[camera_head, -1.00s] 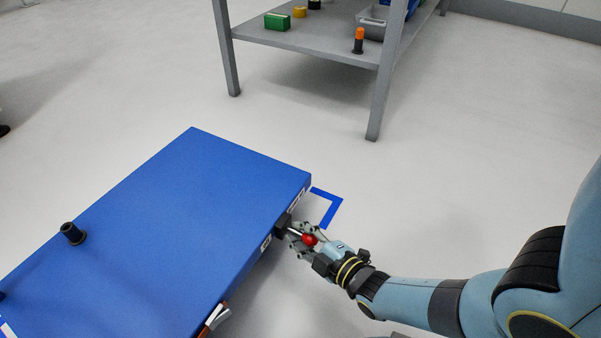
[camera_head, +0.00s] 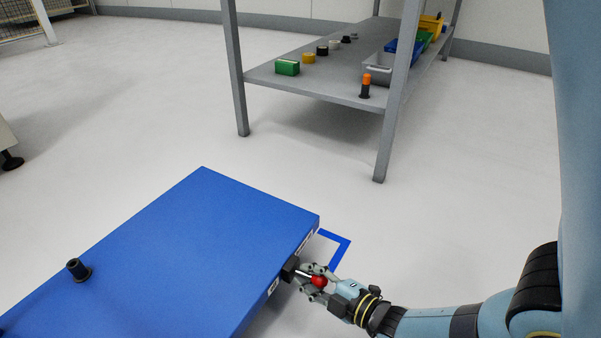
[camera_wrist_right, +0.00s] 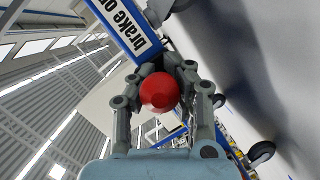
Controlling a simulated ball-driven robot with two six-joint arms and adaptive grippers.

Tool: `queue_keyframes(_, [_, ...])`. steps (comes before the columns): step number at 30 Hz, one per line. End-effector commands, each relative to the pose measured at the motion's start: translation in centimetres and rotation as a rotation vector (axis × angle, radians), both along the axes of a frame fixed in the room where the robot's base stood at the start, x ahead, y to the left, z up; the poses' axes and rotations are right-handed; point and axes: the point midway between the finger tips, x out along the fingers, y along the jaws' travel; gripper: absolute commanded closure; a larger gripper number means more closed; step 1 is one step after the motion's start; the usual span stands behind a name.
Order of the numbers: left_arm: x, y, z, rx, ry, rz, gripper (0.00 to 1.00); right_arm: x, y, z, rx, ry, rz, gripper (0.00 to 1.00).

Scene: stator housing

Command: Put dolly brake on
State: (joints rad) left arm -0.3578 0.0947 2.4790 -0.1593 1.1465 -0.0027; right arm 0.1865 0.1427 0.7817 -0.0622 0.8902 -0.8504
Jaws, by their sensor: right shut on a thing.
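The blue dolly (camera_head: 190,255) lies low on the floor in the head view. The brake lever's red ball knob (camera_head: 319,281) sticks out from a black mount (camera_head: 290,268) on the dolly's right side. My right gripper (camera_head: 314,281) is shut on the red knob. In the right wrist view the red knob (camera_wrist_right: 159,92) sits between the fingers of my right gripper (camera_wrist_right: 162,95). A white label (camera_wrist_right: 128,27) on the dolly's blue edge reads "brake o…", its end cut off. My left gripper is not in view.
A grey shelf (camera_head: 325,88) with bins and small parts stands behind the dolly. Blue tape (camera_head: 341,252) marks the floor by the dolly's corner. The floor between dolly and shelf is clear.

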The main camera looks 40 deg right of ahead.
Motion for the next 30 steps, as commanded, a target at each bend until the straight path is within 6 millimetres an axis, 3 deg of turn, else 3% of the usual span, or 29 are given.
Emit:
queue_keyframes(2, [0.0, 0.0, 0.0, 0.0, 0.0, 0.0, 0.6, -0.1, 0.0, -0.1, 0.003, 0.003, -0.001, 1.0])
queue_keyframes(3, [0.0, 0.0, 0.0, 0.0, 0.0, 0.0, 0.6, -0.1, 0.0, -0.1, 0.003, 0.003, -0.001, 0.83])
queue_keyframes(10, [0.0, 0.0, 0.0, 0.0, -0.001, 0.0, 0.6, 0.0, 0.0, -0.1, 0.002, 0.002, -0.002, 0.54])
queue_keyframes(20, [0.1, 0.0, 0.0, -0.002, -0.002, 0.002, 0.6, -0.6, 0.0, 0.0, 0.001, 0.003, -0.001, 0.54])
queue_keyframes(23, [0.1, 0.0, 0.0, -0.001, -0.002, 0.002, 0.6, -1.9, -0.1, 0.3, 0.001, 0.004, -0.001, 0.54])
queue_keyframes(30, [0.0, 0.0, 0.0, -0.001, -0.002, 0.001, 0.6, -7.2, -0.4, 1.4, 0.001, 0.005, -0.001, 0.54])
